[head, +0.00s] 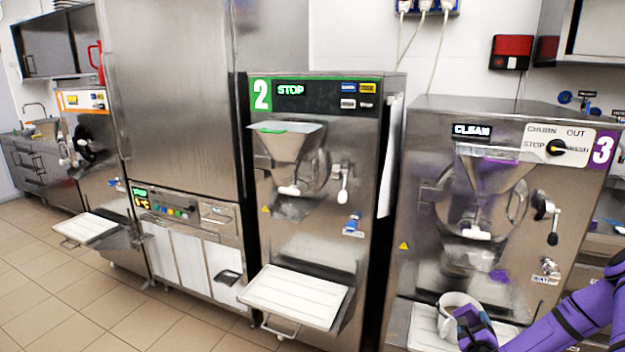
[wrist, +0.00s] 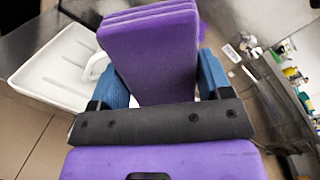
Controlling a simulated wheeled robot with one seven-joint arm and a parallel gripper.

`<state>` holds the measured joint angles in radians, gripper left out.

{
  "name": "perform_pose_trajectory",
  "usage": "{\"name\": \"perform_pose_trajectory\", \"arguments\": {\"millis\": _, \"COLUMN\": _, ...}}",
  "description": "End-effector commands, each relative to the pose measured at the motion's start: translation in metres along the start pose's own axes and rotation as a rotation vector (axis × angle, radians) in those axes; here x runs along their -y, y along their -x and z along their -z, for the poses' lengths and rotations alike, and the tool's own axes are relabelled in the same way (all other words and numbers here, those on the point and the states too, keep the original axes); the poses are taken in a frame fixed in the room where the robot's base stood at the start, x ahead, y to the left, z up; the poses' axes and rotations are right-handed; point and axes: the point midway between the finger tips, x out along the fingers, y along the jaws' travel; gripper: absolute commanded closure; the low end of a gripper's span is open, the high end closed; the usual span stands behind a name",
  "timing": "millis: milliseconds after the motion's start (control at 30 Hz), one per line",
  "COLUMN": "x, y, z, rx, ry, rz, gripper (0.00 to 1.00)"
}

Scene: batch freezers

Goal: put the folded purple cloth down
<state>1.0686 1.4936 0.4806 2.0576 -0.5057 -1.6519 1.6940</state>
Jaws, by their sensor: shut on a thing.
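The folded purple cloth (wrist: 150,55) is a thick layered block between the two blue fingers of my gripper (wrist: 160,85) in the wrist view. My gripper is shut on it, and the cloth extends forward past the fingertips. In the head view my gripper (head: 472,322) is at the lower right, in front of machine 3 (head: 420,205) and over its tray. I cannot make out the cloth clearly in the head view.
A white container (head: 455,301) is on machine 3's white tray (head: 425,328), close beside my gripper. The tray also shows at left in the wrist view (wrist: 55,70). Machine 2 (head: 330,235) has an empty-looking tray (head: 297,292). Tiled floor (head: 60,300) is clear at left.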

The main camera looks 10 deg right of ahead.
Motion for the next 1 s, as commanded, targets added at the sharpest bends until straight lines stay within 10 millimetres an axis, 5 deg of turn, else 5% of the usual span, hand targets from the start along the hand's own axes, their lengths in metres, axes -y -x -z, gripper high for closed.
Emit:
{"name": "perform_pose_trajectory", "arguments": {"millis": 267, "x": -0.039, "y": 0.018, "z": -0.095, "rx": 0.098, "ry": -0.005, "rz": -0.099, "gripper": 0.47}}
{"name": "perform_pose_trajectory", "arguments": {"millis": 600, "x": -0.078, "y": 0.072, "z": -0.233, "rx": 0.275, "ry": 0.002, "rz": -0.242, "gripper": 0.47}}
{"name": "perform_pose_trajectory", "arguments": {"millis": 800, "x": -0.084, "y": 0.093, "z": -0.27, "rx": 0.332, "ry": 0.007, "rz": -0.28, "gripper": 0.47}}
{"name": "perform_pose_trajectory", "arguments": {"millis": 1000, "x": -0.085, "y": 0.097, "z": -0.277, "rx": 0.343, "ry": 0.009, "rz": -0.287, "gripper": 0.47}}
